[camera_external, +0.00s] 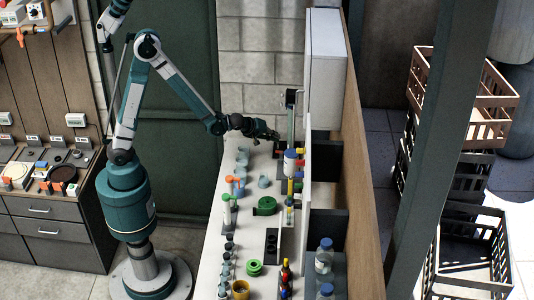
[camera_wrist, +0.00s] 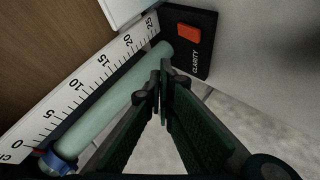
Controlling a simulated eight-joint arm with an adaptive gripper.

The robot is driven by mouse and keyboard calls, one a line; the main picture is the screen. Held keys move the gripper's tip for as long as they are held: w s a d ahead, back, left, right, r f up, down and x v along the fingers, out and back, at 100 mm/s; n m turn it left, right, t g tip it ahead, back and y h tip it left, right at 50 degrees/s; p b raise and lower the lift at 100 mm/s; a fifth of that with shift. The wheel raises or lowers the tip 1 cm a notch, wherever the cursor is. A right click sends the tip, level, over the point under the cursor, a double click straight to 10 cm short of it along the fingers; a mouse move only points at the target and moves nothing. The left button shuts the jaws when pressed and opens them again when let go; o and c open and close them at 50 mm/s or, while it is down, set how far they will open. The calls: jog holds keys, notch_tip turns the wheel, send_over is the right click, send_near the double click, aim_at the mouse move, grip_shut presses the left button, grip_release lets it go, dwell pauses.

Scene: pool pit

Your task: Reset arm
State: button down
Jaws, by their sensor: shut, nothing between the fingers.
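My gripper (camera_external: 268,136) is at the far end of the long white bench, level with the upright tube, at the end of my bent teal and white arm. In the wrist view, my gripper (camera_wrist: 160,84) has its dark green fingers meeting at the tips, with nothing between them. Close by is a pale green tube (camera_wrist: 110,105) with a blue cap, beside a scale strip (camera_wrist: 75,88) numbered up to 25. A black box (camera_wrist: 192,42) with an orange button and the word CLARITY is at the tube's other end. The tube (camera_external: 291,122) also shows in the external view.
The bench (camera_external: 212,262) holds a green ring (camera_external: 254,267), a green valve-like part (camera_external: 266,206), a white bottle with a blue cap (camera_external: 290,162) and several small fittings. A white cabinet (camera_external: 325,65) stands behind the tube at the right. A drawer unit (camera_external: 55,235) stands at the left.

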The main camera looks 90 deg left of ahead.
jog(key=s+d+r+m+h, duration=0.2)
jog(key=s+d+r+m, duration=0.2)
jog(key=s+d+r, duration=0.4)
jog(key=s+d+r+m+h, duration=0.1)
jog(key=s+d+r+m, duration=0.4)
jog(key=d, duration=0.5)
jog(key=s+d+m+h, duration=0.1)
jog(key=s+d+m, duration=0.3)
jog(key=s, duration=0.7)
jog(key=s+d+m+g+h+b, duration=0.1)
jog(key=s+d+m, duration=0.3)
jog(key=s+d, duration=0.5)
jog(key=shift+s+d+r+m+h, duration=0.3)
jog(key=shift+s+r+m+h, duration=0.25)
jog(key=shift+s, duration=0.3)
jog(key=shift+f, duration=0.1)
dwell(1.8)
